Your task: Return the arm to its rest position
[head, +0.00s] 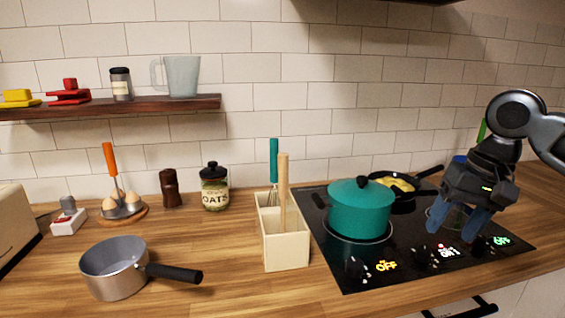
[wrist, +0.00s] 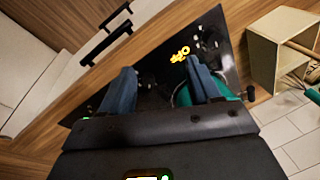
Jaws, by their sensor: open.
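My gripper (head: 457,218) is open and hangs over the right part of the black stovetop (head: 345,272), fingers pointing down. Nothing shows between its blue fingers. In the wrist view my gripper (wrist: 158,92) also has its two fingers apart and empty, with the stovetop (wrist: 225,50) behind them. My arm reaches in from the right edge of the head view. A teal lidded pot (head: 360,210) stands on the stove to the left of my gripper, apart from it. In the wrist view the pot (wrist: 182,97) is partly hidden behind one finger.
A pan with food (head: 398,184) sits at the back of the stove. A cream utensil holder (head: 286,240) stands left of the stove. A grey saucepan (head: 115,268) is on the counter at left. A drawer handle (head: 465,309) juts out below the stove.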

